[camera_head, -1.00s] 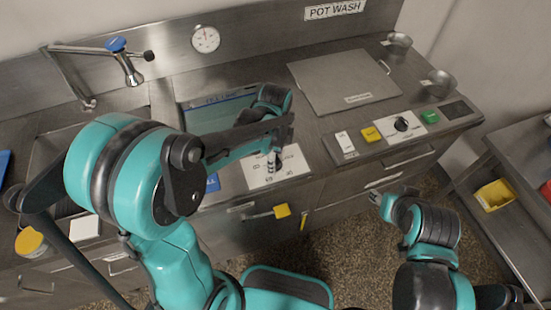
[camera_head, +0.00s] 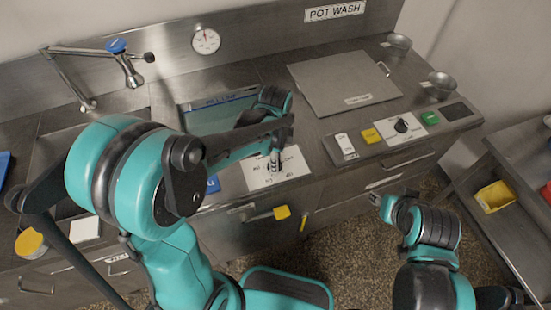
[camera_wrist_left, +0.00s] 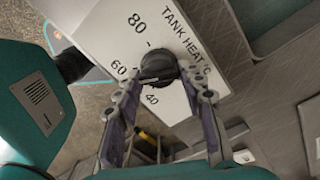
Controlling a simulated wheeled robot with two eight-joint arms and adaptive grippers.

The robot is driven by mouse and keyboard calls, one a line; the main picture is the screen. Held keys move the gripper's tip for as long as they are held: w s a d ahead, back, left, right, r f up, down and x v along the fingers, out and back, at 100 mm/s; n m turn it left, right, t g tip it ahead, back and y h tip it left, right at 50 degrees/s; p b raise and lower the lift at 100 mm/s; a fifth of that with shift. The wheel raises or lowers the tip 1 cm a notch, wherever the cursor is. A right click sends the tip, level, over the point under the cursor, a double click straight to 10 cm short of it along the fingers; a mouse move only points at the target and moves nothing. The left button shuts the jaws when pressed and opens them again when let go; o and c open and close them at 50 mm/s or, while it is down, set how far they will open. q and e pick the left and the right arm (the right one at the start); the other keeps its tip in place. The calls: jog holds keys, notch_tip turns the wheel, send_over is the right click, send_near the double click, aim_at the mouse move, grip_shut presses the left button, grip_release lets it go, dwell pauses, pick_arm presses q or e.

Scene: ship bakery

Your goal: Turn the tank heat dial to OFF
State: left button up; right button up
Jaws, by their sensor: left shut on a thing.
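The tank heat dial is a round black knob (camera_wrist_left: 158,66) on a white plate (camera_wrist_left: 110,22) marked "TANK HEAT °C" with 80, 60 and 40 around the knob. In the head view the plate (camera_head: 256,181) lies on the counter front, and my left gripper largely covers the knob. My left gripper (camera_head: 275,163) reaches down onto it from above. In the left wrist view the left gripper's fingers (camera_wrist_left: 164,92) are on either side of the knob, shut on it. The OFF mark and the knob's exact pointing are not clear. My right gripper (camera_head: 384,205) hangs in front of the counter, away from the dial.
Right of the plate are a white switch (camera_head: 345,144), a yellow button (camera_head: 371,136), another black dial (camera_head: 402,125) and a green button (camera_head: 430,118). The tank opening (camera_head: 215,118) lies behind the left arm.

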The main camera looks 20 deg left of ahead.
pick_arm(q)
jog(key=n, duration=1.3)
jog(key=shift+w+a+n, duration=0.1)
jog(key=shift+n, duration=0.2)
jog(key=n, duration=1.2)
jog(key=shift+a+n+p, duration=0.15)
jog(key=shift+n+p, duration=0.15)
jog(key=o, duration=1.2)
jog(key=shift+c, duration=0.2)
jog(key=shift+r, duration=0.15)
